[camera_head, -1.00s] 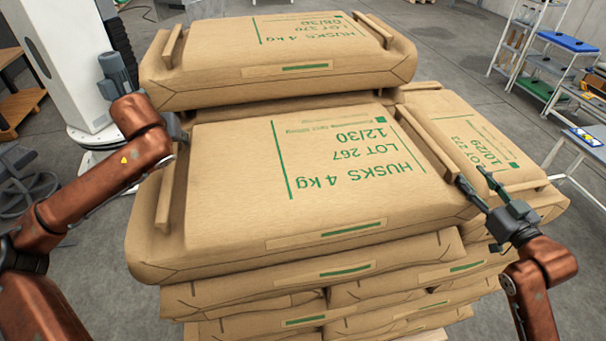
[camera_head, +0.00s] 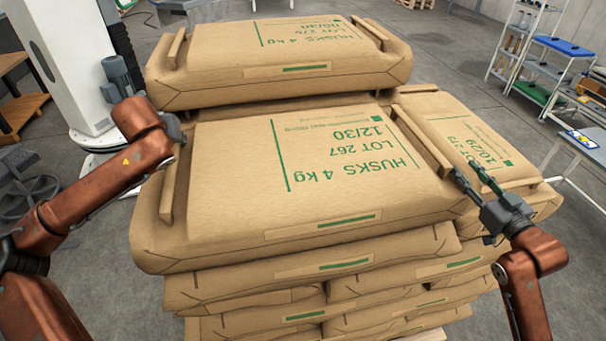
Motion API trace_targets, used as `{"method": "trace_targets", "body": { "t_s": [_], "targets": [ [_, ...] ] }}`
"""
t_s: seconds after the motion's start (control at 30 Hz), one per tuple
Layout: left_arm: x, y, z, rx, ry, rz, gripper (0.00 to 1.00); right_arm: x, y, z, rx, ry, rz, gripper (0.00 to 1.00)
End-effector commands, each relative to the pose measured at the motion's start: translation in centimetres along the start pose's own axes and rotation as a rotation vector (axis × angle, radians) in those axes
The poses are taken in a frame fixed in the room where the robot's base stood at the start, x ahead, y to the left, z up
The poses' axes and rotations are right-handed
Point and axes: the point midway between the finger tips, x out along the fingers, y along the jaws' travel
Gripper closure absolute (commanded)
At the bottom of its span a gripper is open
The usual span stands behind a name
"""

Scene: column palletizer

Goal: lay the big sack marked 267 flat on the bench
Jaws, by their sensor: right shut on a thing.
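The big sack marked LOT 267 (camera_head: 330,185) is tan paper with green print. It lies flat on top of the front stack, with a raised strip handle along its left (camera_head: 168,185) and right (camera_head: 424,145) edges. My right gripper (camera_head: 468,180) is at the right handle's near end, shut on it as far as I can see; the fingertips are partly unclear. My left gripper (camera_head: 177,130) is at the left handle's far end. Its fingers are hidden behind the wrist, so its grip cannot be seen. No bench is clearly identifiable.
A sack marked LOT 270 (camera_head: 280,55) lies higher, directly behind. A sack marked LOT 273 (camera_head: 470,140) lies to the right, behind my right gripper. Several sacks (camera_head: 340,265) are stacked below. A table (camera_head: 580,150) and shelves (camera_head: 545,70) stand at right.

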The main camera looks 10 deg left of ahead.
Motion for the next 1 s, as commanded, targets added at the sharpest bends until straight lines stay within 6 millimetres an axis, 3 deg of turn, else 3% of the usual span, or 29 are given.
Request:
{"method": "trace_targets", "body": {
  "t_s": [0.2, 0.7, 0.73, 1.0],
  "targets": [
    [0.5, -0.4, -0.5, 0.005, 0.011, -0.006, 1.0, 0.2, -0.1, 0.9, 0.008, -0.015, -0.004, 1.0],
    [0.7, -0.7, -0.8, 0.01, 0.018, -0.008, 1.0, 0.0, -0.1, 1.3, 0.013, -0.024, -0.003, 1.0],
    [0.2, -0.7, -0.2, 0.007, 0.002, -0.011, 1.0, -0.1, -0.1, 0.5, 0.006, -0.007, -0.002, 1.0],
    [0.1, -0.8, 0.0, 0.009, 0.004, -0.012, 1.0, -0.2, 0.0, 0.3, 0.008, -0.008, -0.001, 1.0]
  ]
}}
